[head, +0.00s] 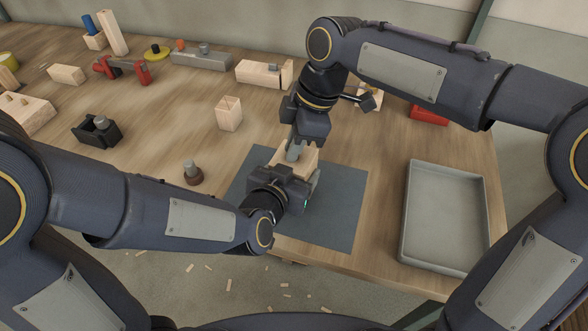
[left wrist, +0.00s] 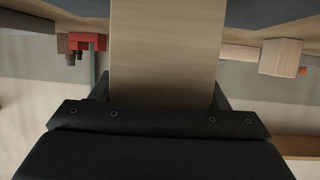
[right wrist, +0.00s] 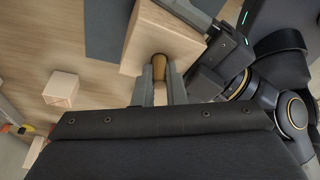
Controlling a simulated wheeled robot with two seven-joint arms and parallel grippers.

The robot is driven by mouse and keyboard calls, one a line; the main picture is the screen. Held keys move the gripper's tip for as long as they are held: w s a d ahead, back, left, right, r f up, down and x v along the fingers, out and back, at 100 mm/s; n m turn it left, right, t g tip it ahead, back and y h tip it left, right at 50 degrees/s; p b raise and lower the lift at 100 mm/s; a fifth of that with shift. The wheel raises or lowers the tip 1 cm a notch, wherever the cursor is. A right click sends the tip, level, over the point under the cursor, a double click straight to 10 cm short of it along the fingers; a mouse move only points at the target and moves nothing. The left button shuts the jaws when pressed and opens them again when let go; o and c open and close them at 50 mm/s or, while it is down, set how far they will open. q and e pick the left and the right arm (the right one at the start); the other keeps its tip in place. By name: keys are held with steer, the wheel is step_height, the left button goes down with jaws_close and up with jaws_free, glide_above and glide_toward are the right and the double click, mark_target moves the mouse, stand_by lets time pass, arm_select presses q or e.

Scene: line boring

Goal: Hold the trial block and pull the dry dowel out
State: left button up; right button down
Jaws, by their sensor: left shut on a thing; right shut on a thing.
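The pale wooden trial block (head: 308,160) is over the dark mat (head: 342,210) in the head view. My left gripper (head: 296,184) is shut on the block from the near side; the block (left wrist: 165,50) fills the space between its fingers in the left wrist view. My right gripper (head: 294,152) points down over the block's top. In the right wrist view its fingers are shut on the brown dowel (right wrist: 160,67), which stands at the top face of the block (right wrist: 160,38). How deep the dowel sits is hidden.
An empty grey tray (head: 408,215) lies at the right. A small wooden block (head: 229,114), a dark round-based piece (head: 192,173) and a black holder (head: 97,131) stand at the left. A red item (head: 429,114) lies behind the tray. Several wooden pieces line the back.

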steer(key=shift+r, duration=0.25)
steer(key=shift+r, duration=0.8)
steer(key=shift+r, duration=3.3)
arm_select(q)
steer(key=o, duration=1.3)
